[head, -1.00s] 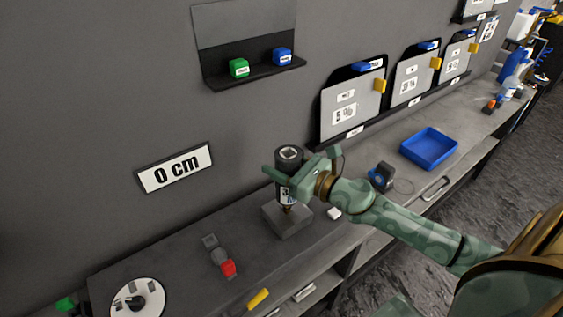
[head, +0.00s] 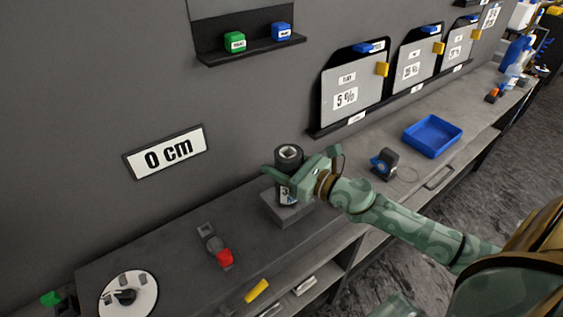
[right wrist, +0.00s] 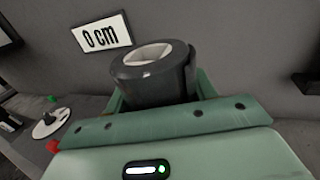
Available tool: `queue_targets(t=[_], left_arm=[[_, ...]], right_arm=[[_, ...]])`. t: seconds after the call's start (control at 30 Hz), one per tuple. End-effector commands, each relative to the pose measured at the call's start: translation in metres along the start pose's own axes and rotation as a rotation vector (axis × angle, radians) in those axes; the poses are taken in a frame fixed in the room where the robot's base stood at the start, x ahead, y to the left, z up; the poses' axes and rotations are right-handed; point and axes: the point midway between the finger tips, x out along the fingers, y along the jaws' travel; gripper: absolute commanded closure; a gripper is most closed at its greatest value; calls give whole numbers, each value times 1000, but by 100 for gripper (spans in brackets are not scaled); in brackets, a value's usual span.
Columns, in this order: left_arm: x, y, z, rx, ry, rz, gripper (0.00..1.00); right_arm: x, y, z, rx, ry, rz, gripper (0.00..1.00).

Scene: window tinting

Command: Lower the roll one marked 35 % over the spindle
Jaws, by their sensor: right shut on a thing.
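The dark roll (head: 289,158) is upright in my right gripper (head: 293,179), which is shut around it. Part of a white label starting with a 3 shows low on the roll; the rest is hidden by the gripper. The roll is over the grey block (head: 292,214) on the bench, and its lower end is close to the block's top. The spindle is hidden; whether the roll touches the block I cannot tell. In the right wrist view the roll (right wrist: 150,82) stands between the fingers, its pale hollow core facing up. My left gripper is not in view.
A grey tool with a red end (head: 224,258) and a white round dial (head: 128,296) are to the left on the bench (head: 180,250). A dark tape dispenser (head: 385,163) and a blue tray (head: 433,134) are to the right. The wall with a 0 cm sign (head: 167,152) is behind.

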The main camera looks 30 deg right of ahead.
Motion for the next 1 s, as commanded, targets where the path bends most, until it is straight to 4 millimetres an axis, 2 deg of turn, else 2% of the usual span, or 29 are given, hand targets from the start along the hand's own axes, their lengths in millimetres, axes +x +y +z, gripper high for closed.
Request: queue_targets(t=[0.9,0.93,1.0], left_arm=[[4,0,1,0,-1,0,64],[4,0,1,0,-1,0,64],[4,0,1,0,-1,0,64]], right_arm=[[0,0,-3,0,-1,0,76],[0,0,-3,0,-1,0,36],[0,0,-4,0,-1,0,19]])
